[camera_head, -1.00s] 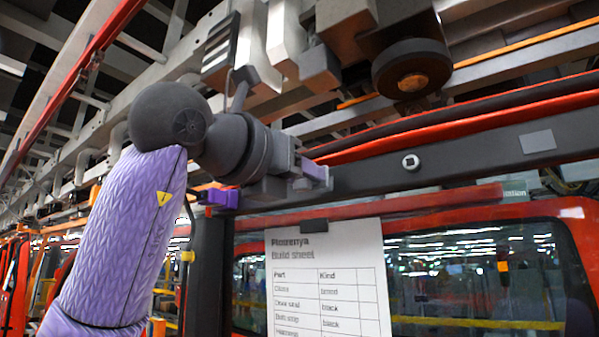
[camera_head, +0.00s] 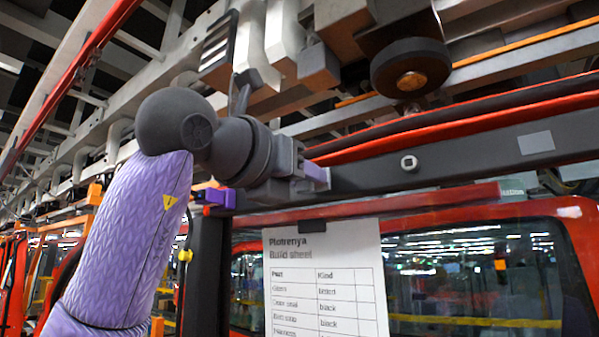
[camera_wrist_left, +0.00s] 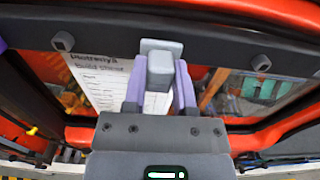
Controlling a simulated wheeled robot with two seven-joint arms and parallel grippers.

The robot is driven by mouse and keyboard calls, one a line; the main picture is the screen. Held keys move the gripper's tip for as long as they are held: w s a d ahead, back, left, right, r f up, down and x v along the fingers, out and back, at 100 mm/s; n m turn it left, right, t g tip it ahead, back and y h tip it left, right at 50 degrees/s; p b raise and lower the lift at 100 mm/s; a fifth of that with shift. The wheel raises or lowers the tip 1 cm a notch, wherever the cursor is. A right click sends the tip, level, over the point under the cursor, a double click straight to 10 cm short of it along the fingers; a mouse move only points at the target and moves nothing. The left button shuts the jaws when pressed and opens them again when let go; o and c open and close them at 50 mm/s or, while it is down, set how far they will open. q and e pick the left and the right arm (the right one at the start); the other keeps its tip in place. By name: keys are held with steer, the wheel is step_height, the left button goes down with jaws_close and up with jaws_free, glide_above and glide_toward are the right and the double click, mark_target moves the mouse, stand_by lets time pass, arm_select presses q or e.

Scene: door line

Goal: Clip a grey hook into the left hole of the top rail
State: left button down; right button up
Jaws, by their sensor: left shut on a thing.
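My left gripper (camera_head: 317,177) is at the left part of the dark top rail (camera_head: 460,153). Its purple fingers are shut on a grey hook (camera_wrist_left: 161,68), seen best in the left wrist view. The hook's wide grey end lies over the rail (camera_wrist_left: 215,50) in that view. I cannot tell whether it touches the rail or sits in a hole, as the left hole is hidden behind hook and gripper. A light square fitting (camera_head: 409,162) shows on the rail to the right of the gripper. My right gripper is not in view.
A printed build sheet (camera_head: 325,285) hangs below the rail, close under the gripper. A dark post (camera_head: 207,270) stands left of it. Beams and a dark roller (camera_head: 411,67) are overhead. Red door frames with glass (camera_head: 470,265) lie beyond.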

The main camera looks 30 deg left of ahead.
arm_select(q)
steer(key=shift+w+p, duration=0.3)
steer(key=shift+w, duration=0.3)
stand_by(0.6)
steer(key=shift+c, duration=1.7)
jaws_free()
steer(key=shift+w, duration=0.15)
steer(key=s+a+b, duration=0.1)
steer(key=s+b, duration=0.5)
steer(key=s, duration=1.3)
steer(key=shift+a+f, duration=0.2)
